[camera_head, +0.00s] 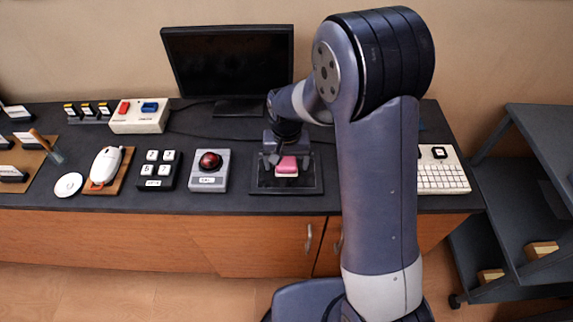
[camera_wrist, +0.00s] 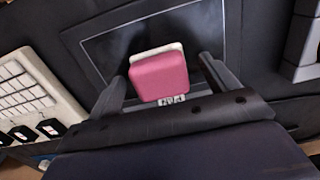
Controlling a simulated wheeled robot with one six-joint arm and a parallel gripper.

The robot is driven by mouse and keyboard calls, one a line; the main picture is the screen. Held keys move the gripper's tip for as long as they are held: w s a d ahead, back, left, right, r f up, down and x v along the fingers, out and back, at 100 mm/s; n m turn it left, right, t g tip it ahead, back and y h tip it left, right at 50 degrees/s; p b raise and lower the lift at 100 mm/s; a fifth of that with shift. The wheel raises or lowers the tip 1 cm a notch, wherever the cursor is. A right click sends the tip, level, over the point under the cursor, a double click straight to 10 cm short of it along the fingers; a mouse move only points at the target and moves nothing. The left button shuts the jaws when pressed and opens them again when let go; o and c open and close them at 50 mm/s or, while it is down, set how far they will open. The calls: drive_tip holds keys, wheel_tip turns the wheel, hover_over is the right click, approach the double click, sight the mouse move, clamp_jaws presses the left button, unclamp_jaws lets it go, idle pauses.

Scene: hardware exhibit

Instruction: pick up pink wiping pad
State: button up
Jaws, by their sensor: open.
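The pink wiping pad (camera_head: 287,166) is a small block with a pale layer, lying on a dark framed panel (camera_head: 262,186) on the desk. In the wrist view the pad (camera_wrist: 160,76) lies near the middle, with its white layer along the far edge and a small printed label at its near edge. My gripper (camera_head: 289,161) is above the panel, at the pad. In the wrist view its two fingers are apart, one on each side of the pad, with a visible gap at the right. I cannot tell whether the left finger touches it.
A box with a red button (camera_head: 209,171) stands left of the panel, beside a number keypad (camera_head: 158,170). A monitor (camera_head: 230,60) stands behind. A white keyboard device (camera_head: 441,170) is at the right. A grey shelf cart (camera_head: 535,130) stands right of the desk.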

sight(286, 162)
drive_tip(key=shift+c, duration=0.3)
drive_tip(key=c, duration=1.1)
wheel_tip(286, 162, up, 10)
drive_tip(key=shift+r, duration=0.1)
drive_tip(key=o, duration=0.5)
drive_tip(key=c, duration=0.3)
